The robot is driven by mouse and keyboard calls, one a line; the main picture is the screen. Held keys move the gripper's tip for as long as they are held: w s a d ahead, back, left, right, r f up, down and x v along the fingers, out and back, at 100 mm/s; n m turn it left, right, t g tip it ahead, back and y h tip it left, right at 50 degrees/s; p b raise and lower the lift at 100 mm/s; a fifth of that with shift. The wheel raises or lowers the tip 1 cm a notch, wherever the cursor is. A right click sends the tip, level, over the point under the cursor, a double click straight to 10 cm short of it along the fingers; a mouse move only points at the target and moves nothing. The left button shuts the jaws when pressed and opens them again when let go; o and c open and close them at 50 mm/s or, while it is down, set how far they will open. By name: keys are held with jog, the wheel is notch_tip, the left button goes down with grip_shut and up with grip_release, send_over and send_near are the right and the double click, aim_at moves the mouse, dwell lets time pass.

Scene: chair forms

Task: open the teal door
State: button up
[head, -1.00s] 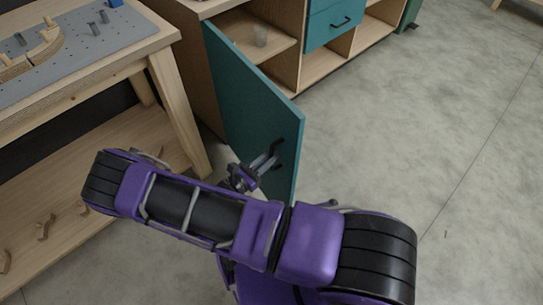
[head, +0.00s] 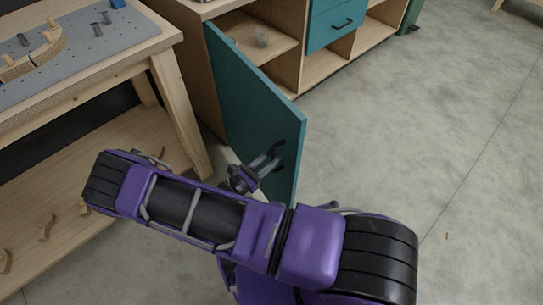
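The teal door (head: 255,110) stands swung wide open from the wooden cabinet (head: 284,66), hinged at its left side. Its front face is turned to the left, towards my arm. A dark handle (head: 279,152) sits near the door's free edge. My gripper (head: 268,160) is at the handle, its fingers reaching to it from the left. At this size I cannot tell whether the fingers are closed on the handle.
A workbench (head: 178,95) with a grey pegboard top and a lower shelf stands close on the left. Teal drawers (head: 335,24) with a dark handle are right of the open compartment. The grey floor (head: 430,130) to the right is clear.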

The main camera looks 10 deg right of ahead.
jog(key=v, duration=1.7)
jog(key=shift+a, duration=0.15)
